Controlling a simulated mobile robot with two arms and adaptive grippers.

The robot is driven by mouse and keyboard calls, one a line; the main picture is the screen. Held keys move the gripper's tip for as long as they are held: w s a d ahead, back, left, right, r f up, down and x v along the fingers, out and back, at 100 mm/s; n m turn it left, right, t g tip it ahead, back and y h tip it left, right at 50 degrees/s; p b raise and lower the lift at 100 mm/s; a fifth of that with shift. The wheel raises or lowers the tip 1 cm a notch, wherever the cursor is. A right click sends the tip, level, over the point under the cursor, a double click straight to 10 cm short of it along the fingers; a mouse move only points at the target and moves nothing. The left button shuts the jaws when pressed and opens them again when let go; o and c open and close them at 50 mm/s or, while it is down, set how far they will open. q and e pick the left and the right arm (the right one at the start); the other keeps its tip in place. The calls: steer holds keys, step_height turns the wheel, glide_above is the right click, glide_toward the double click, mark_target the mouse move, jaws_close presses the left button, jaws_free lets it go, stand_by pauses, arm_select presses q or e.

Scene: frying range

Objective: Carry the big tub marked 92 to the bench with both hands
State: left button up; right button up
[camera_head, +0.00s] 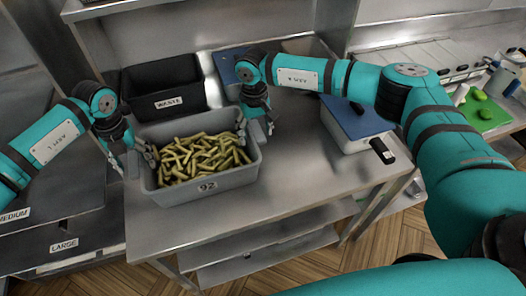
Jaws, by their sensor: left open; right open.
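The big grey tub marked 92 (207,187) stands upright on the steel bench (300,182), filled with fries or cut green-yellow sticks (200,157). My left gripper (132,163) is at the tub's left wall, with its fingers near the rim. My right gripper (257,125) is at the tub's right back rim, with its fingers beside the wall. Both grippers are open. I cannot tell whether their fingers touch the tub.
A black bin labelled WASTE (160,88) stands right behind the tub. A blue-lidded container (355,125) sits on the right of the bench. A green board (484,112) lies further right. Drawers labelled LARGE (64,246) are at left. Bare steel lies right of the tub.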

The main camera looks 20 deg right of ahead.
steer(key=shift+r, duration=0.35)
arm_select(q)
step_height(320, 180, up, 11)
steer(key=shift+r, duration=0.15)
arm_select(e)
step_height(320, 180, up, 11)
steer(key=shift+r, duration=0.15)
stand_by(0.5)
